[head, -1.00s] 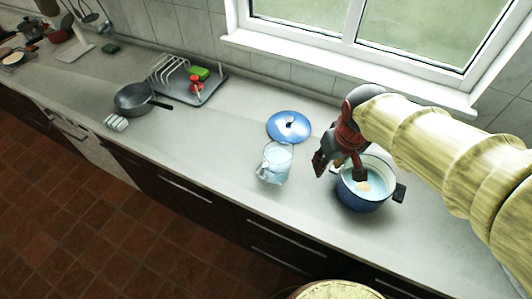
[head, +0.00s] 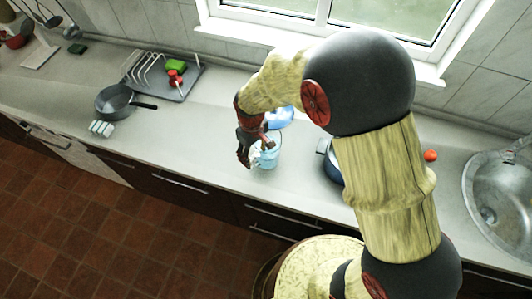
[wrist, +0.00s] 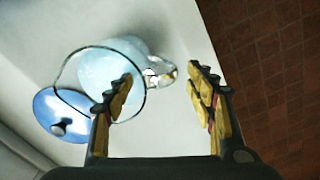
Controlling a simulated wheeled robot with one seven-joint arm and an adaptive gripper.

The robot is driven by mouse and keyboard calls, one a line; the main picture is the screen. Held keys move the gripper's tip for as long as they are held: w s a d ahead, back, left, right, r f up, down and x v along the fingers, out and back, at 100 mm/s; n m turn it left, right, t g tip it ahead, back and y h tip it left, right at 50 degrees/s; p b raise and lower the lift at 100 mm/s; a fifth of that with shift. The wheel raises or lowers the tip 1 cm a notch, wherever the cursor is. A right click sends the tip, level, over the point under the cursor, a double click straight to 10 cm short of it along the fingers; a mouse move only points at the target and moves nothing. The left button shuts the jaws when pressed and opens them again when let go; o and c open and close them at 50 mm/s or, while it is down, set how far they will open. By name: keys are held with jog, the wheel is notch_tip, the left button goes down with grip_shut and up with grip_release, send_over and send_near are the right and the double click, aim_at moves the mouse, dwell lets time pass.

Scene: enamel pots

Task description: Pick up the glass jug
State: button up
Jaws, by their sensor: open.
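The glass jug (head: 266,158) stands upright on the counter and holds something pale blue. In the wrist view the jug (wrist: 105,65) shows from above, with its clear handle (wrist: 166,73) pointing right. My gripper (head: 257,149) is at the jug in the head view and partly covers it. In the wrist view my gripper (wrist: 163,95) is open. Its left finger overlaps the jug's rim in the picture, and its right finger lies to the right of the handle. The handle shows between the fingers. I cannot tell whether a finger touches the glass.
A blue lid (head: 280,117) lies behind the jug. A blue pot (head: 332,168) stands to the right, mostly hidden by my arm. A grey pan (head: 115,101) and a dish rack (head: 170,77) are at the left. The counter's front edge is close to the jug.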

jog(key=f, duration=0.4)
jog(key=shift+s+f, duration=0.2)
jog(key=shift+f, duration=0.15)
jog(key=shift+c, duration=0.7)
grip_shut()
jog(key=shift+r, duration=0.1)
